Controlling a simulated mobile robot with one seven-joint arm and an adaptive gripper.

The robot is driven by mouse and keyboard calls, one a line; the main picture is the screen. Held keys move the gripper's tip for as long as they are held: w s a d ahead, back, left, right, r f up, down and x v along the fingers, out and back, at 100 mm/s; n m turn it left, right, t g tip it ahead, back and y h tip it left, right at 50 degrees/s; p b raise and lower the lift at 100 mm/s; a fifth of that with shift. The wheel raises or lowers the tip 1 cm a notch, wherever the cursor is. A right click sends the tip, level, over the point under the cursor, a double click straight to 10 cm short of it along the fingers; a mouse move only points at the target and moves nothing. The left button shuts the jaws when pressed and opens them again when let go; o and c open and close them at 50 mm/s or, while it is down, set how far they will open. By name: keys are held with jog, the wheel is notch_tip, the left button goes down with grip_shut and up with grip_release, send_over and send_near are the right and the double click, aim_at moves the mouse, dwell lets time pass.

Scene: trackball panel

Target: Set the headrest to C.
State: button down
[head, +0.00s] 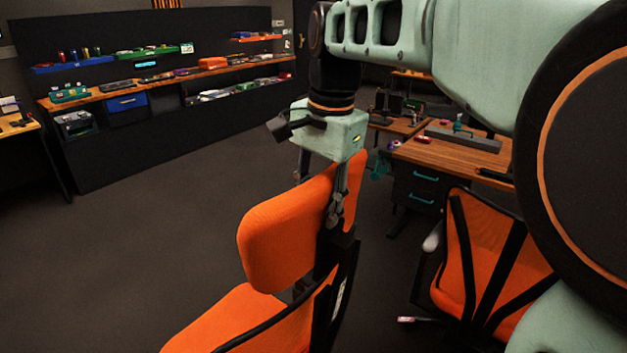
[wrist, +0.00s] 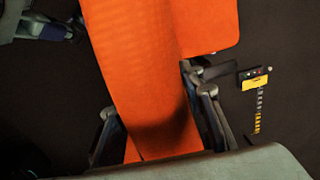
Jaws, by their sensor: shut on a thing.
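An orange padded panel (head: 285,235), which I take to be the headrest, stands upright on a black support (head: 342,265) above an orange seat (head: 230,322). My gripper (head: 320,190) points down at its top edge, one finger on each side. In the wrist view my gripper (wrist: 160,135) has the orange panel (wrist: 150,70) between its fingers and is shut on it. A small pale label (head: 340,297) is on the black support, too small to read. No letter C can be made out. The panel's lower part is partly hidden by the fingers and the armrest.
A second orange chair (head: 475,250) stands at the right, near a wooden desk (head: 455,150) with drawers. A dark shelf wall (head: 150,130) is at the back left. A yellow and black striped strip (wrist: 257,110) shows in the wrist view. The floor (head: 130,245) at the left is clear.

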aim_at(321, 174)
jog(key=shift+w+r, duration=0.1)
jog(key=c, duration=1.3)
grip_release()
jog(key=shift+o, duration=0.2)
jog(key=r, duration=0.8)
jog(key=s+d+r, duration=0.1)
jog(key=r, duration=0.2)
jog(key=shift+d+r, duration=0.1)
jog(key=shift+r, duration=0.3)
